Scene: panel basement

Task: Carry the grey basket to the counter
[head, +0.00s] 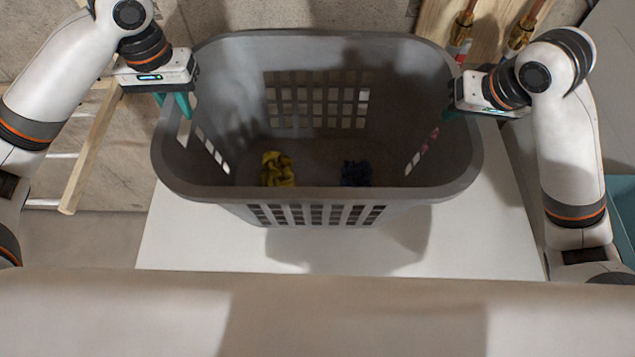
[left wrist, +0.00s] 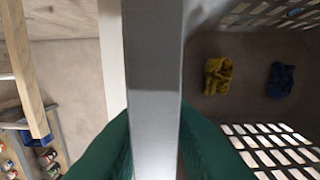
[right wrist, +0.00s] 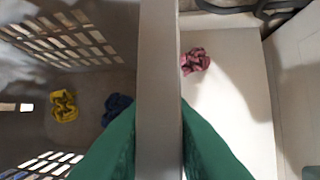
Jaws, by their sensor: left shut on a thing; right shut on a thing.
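The grey basket (head: 320,192) is upright, over a white flat top (head: 190,240). I cannot tell for sure whether its base touches that top. A yellow cloth (head: 278,170) and a dark blue cloth (head: 356,173) lie inside on its bottom. My left gripper (head: 178,105) is shut on the basket's left rim, with its green fingers on either side; the rim (left wrist: 153,90) runs between them in the left wrist view. My right gripper (head: 450,112) is shut on the right rim, which also shows in the right wrist view (right wrist: 158,90).
A pink cloth (right wrist: 195,61) lies on the white top outside the basket's right side. A wall and copper pipes (head: 520,35) are behind. A wooden rack (head: 85,150) stands at left, with shelves of small containers (left wrist: 45,158) low down. A teal object (head: 622,205) is at far right.

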